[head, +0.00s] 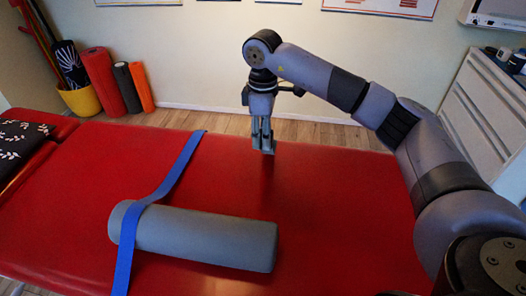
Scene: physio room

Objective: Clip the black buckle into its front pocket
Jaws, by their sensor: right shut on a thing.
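My right gripper (263,146) points down just above the far edge of the red padded table (340,210), right of the blue strap. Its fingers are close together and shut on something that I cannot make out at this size. I cannot pick out the black buckle or a front pocket in this view. A blue strap (170,178) runs across the table and over the left end of a grey foam roller (205,237), which lies near the front. My left gripper is out of view.
A black patterned cushion (22,135) lies at the table's left end. Beyond the table, rolled mats (103,78) and a yellow bin (80,100) stand by the wall. A white drawer cabinet (485,115) stands at the right. The table around the roller's right end is clear.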

